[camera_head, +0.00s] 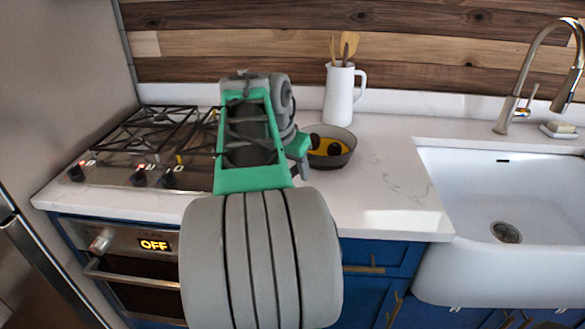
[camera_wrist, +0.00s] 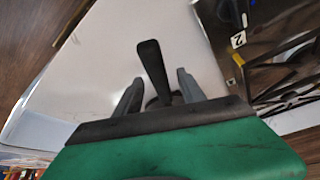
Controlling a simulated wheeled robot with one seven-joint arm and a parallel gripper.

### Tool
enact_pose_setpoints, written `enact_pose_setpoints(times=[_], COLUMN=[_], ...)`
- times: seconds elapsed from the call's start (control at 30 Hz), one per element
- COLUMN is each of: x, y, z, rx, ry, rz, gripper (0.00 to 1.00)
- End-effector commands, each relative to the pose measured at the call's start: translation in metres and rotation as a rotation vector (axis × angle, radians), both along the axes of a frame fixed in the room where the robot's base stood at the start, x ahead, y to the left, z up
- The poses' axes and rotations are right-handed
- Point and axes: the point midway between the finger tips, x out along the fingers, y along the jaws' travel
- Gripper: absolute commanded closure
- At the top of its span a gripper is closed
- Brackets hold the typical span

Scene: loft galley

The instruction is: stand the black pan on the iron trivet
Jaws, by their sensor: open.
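In the wrist view, my gripper (camera_wrist: 160,78) is open, with one grey finger on each side of a black handle (camera_wrist: 151,62). The handle looks like that of the black pan. It lies between or just beyond the fingertips, and I cannot tell whether they touch it. A dark curved part shows low between the fingers; most of the pan is hidden behind my gripper. In the head view my arm covers this part of the counter. I cannot make out a separate iron trivet; black iron grates (camera_head: 150,130) sit on the hob.
The white sink (camera_head: 480,185) and tap lie at the right. The counter (camera_head: 385,185) between bowl and sink is clear.

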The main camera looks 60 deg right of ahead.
Motion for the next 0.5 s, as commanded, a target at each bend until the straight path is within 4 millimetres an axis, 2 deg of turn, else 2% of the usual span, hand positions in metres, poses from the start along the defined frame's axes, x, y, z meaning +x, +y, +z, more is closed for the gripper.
enact_pose_setpoints(times=[0.17, 0.5], x=[0.000, -0.001], y=[0.002, 0.026], z=[0.003, 0.064], rx=[0.003, 0.001], ry=[0.003, 0.000], rz=[0.001, 0.001], gripper=[0.53, 0.53])
